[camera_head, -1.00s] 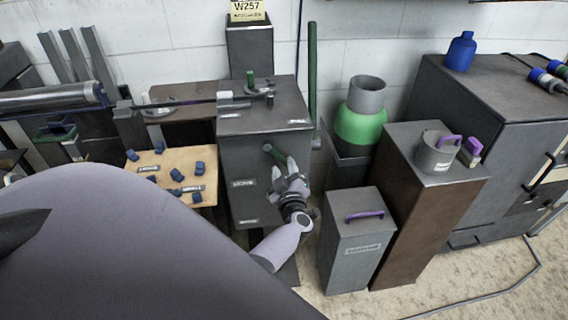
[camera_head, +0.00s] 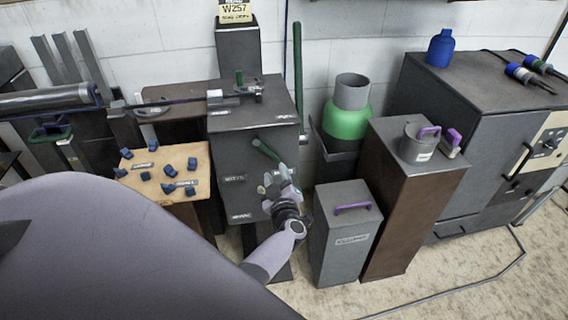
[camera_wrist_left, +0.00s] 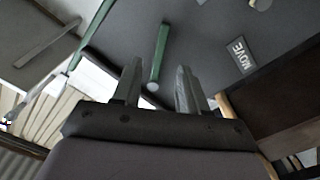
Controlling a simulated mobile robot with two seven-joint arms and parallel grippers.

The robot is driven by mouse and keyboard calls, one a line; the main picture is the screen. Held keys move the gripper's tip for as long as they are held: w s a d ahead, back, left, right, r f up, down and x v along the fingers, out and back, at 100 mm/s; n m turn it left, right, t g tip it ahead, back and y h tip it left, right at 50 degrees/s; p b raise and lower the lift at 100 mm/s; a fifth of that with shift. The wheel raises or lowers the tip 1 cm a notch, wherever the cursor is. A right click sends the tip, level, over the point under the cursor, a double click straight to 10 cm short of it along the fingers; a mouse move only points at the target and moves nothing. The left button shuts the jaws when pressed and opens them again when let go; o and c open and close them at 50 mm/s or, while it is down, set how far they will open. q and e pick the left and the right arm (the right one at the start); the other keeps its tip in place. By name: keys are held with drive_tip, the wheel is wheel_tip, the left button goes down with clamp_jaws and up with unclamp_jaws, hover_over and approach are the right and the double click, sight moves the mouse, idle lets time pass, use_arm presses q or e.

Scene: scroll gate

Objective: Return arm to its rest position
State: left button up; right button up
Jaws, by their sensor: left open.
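My left gripper (camera_head: 275,178) is in front of the dark grey cabinet, just below a green lever (camera_head: 265,150) that sticks out of its front. In the left wrist view the two fingers of the gripper (camera_wrist_left: 160,88) are apart with nothing held. The green lever (camera_wrist_left: 161,50) shows beyond and between the fingertips there, apart from them as far as I can tell. A plate reading MOVE (camera_wrist_left: 241,55) is on the cabinet face to the right. My right gripper is not in view.
A wooden board (camera_head: 150,193) with several blue pieces stands left of the cabinet (camera_head: 225,160). Right of my gripper are a grey box with a purple handle (camera_head: 345,250), a tall brown pedestal (camera_head: 405,215) and a green canister (camera_head: 346,122).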

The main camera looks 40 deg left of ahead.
use_arm(q)
drive_tip(key=s+d+m+t+h+p, duration=0.2)
drive_tip(key=s+d+m+t+h, duration=0.4)
drive_tip(key=d+m+h, duration=0.65)
drive_tip(key=s+d+f+m+g+h+p, duration=0.1)
drive_tip(key=s+d+m+g, duration=0.2)
drive_tip(key=s, duration=0.5)
drive_tip(key=s+d+f+m+g+h, duration=0.2)
drive_tip(key=s+d+m+g, duration=0.2)
drive_tip(key=s, duration=0.5)
drive_tip(key=shift+s+d+p, duration=0.15)
drive_tip(key=shift+d+p, duration=0.2)
drive_tip(key=shift+p, duration=0.05)
drive_tip(key=shift+a, duration=0.1)
